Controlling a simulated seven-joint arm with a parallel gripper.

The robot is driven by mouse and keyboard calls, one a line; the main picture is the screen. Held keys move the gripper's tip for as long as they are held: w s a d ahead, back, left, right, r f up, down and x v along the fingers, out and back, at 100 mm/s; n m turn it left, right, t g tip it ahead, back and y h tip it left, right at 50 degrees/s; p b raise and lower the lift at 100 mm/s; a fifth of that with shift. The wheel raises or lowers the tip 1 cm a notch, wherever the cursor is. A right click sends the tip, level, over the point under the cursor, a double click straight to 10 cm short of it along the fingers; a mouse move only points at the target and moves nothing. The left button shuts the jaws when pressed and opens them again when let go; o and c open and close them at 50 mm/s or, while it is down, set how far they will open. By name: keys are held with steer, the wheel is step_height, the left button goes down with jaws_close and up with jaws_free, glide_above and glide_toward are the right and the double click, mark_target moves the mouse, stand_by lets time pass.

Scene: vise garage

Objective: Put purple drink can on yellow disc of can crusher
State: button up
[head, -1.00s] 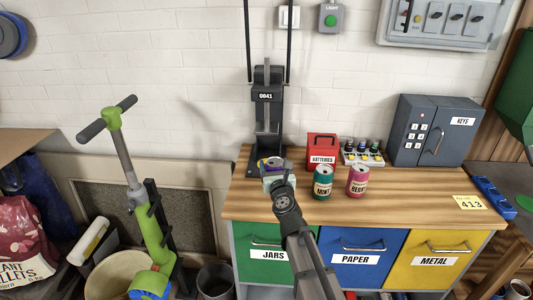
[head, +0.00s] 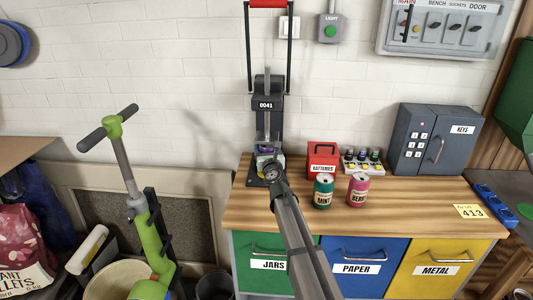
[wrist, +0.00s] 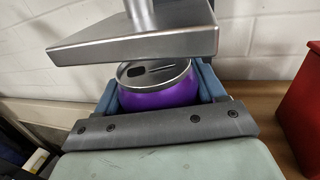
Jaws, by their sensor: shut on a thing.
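The purple drink can (wrist: 158,92) stands upright between the fingers of my gripper (wrist: 165,95) in the wrist view. The gripper is shut on it. In the head view my gripper (head: 266,155) is at the can crusher (head: 267,105), and the can is mostly hidden behind it. The crusher's grey press plate (wrist: 135,40) hangs just above and partly over the can top. The yellow disc is hidden, so I cannot tell whether the can touches it. The crusher's red-topped handle (head: 268,3) is raised.
A green MINT can (head: 323,192) and a pink BERRY can (head: 358,190) stand on the wooden bench (head: 420,205) to the right. A red BATTERIES box (head: 322,160) stands close to the crusher's right. The bench front is clear.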

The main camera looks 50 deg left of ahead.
steer(key=shift+w+a+f, duration=0.25)
steer(key=shift+a, duration=0.1)
steer(key=shift+f, duration=0.4)
steer(key=shift+f, duration=0.15)
steer(key=shift+f, duration=0.1)
steer(key=o, duration=1.4)
steer(key=v, duration=1.2)
steer(key=shift+s, duration=0.1)
